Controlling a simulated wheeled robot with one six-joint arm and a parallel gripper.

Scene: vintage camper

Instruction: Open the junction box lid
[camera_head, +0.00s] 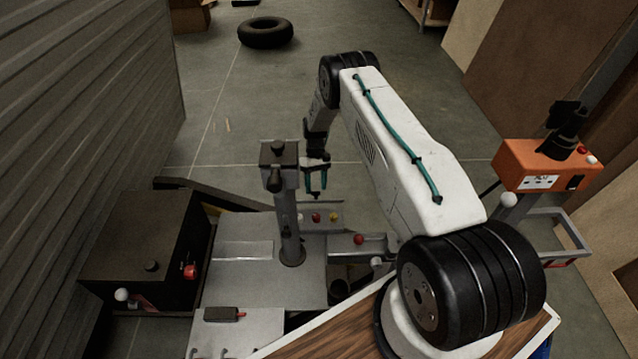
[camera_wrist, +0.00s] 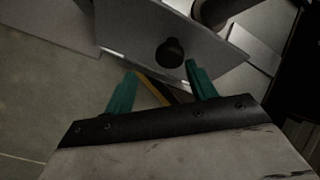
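A small grey box with a dark lid (camera_head: 279,154) stands on an upright grey post (camera_head: 289,225); I take it for the junction box. A black knob is on its top, and the lid looks shut. My gripper (camera_head: 316,186) hangs just right of this box, teal fingers pointing down, apart from it as far as I can tell. In the wrist view my gripper (camera_wrist: 163,70) has its fingers spread with nothing held. A black round knob (camera_wrist: 171,52) on a pale grey panel (camera_wrist: 130,45) lies just beyond the fingertips. I cannot tell which knob this is.
A black box (camera_head: 145,245) with a red knob stands at the left by a corrugated wall. A grey bench (camera_head: 240,292) holds the post and coloured buttons. An orange box (camera_head: 545,165) stands at the right. A tire (camera_head: 265,32) lies on open floor behind.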

